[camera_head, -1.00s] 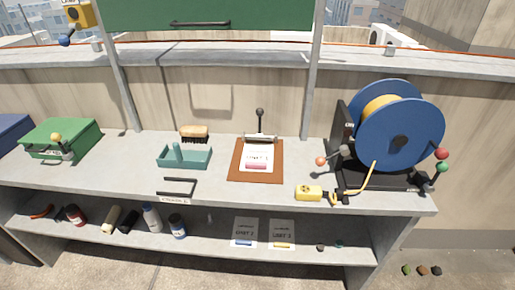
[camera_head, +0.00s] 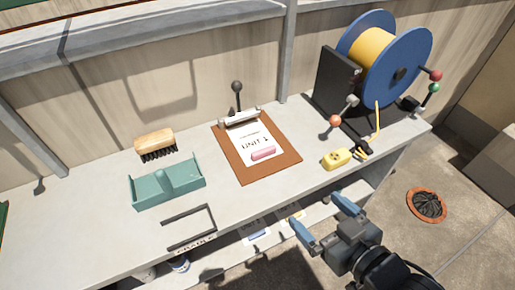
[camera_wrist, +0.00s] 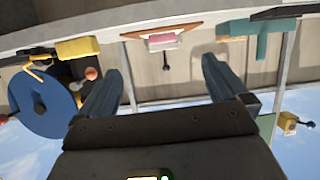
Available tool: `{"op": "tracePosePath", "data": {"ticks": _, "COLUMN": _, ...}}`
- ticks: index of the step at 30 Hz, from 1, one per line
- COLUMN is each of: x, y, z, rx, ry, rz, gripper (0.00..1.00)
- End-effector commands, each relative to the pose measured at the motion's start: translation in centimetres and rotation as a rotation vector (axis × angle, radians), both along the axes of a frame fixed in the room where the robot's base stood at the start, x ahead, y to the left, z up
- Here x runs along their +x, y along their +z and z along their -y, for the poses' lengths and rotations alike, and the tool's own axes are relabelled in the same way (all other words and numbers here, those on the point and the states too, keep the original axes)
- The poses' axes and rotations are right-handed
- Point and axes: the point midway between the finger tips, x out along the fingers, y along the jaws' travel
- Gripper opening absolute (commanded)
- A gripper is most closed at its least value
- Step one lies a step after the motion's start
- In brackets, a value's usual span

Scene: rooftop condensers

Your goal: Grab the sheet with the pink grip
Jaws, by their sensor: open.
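The sheet (camera_head: 250,140) is white with print and lies on a brown clipboard (camera_head: 281,165) on the bench top, under a metal clamp (camera_head: 240,118) with a black-knobbed lever. Its pink grip (camera_head: 263,153) is a small bar near the sheet's front end; it also shows in the wrist view (camera_wrist: 163,38). My gripper (camera_head: 322,220) is open and empty, with blue fingers, in front of the bench's front edge, to the right of and nearer than the sheet. In the wrist view the two fingers (camera_wrist: 160,75) are wide apart, with the pink grip beyond them.
A yellow box (camera_head: 337,158) and blue cable reel (camera_head: 420,45) are right. Sheets with blue (camera_head: 258,236) and yellow grips lie on the lower shelf.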

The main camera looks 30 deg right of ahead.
Motion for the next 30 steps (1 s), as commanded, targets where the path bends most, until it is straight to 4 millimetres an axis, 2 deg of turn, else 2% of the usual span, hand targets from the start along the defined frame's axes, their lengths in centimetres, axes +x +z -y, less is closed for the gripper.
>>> {"op": "tracePosePath", "data": {"ticks": 1, "x": 2.4, "y": -0.5, "z": 0.0, "rx": 0.002, "ry": -0.001, "rz": 0.004, "gripper": 1.0}}
{"op": "tracePosePath", "data": {"ticks": 3, "x": 5.2, "y": -0.8, "z": -0.1, "rx": 0.007, "ry": -0.007, "rz": -0.006, "gripper": 1.0}}
{"op": "tracePosePath", "data": {"ticks": 6, "x": 8.5, "y": -0.9, "z": -0.2, "rx": 0.016, "ry": -0.014, "rz": -0.019, "gripper": 1.0}}
{"op": "tracePosePath", "data": {"ticks": 9, "x": 10.8, "y": -0.9, "z": -0.4, "rx": 0.024, "ry": -0.02, "rz": -0.031, "gripper": 1.0}}
{"op": "tracePosePath", "data": {"ticks": 16, "x": 13.5, "y": -0.8, "z": -0.6, "rx": 0.034, "ry": -0.026, "rz": -0.044, "gripper": 1.0}}
{"op": "tracePosePath", "data": {"ticks": 26, "x": 16.6, "y": -1.9, "z": -0.5, "rx": 0.034, "ry": -0.026, "rz": -0.045, "gripper": 1.0}}
{"op": "tracePosePath", "data": {"ticks": 30, "x": 18.5, "y": -2.7, "z": -0.3, "rx": 0.035, "ry": -0.025, "rz": -0.045, "gripper": 1.0}}
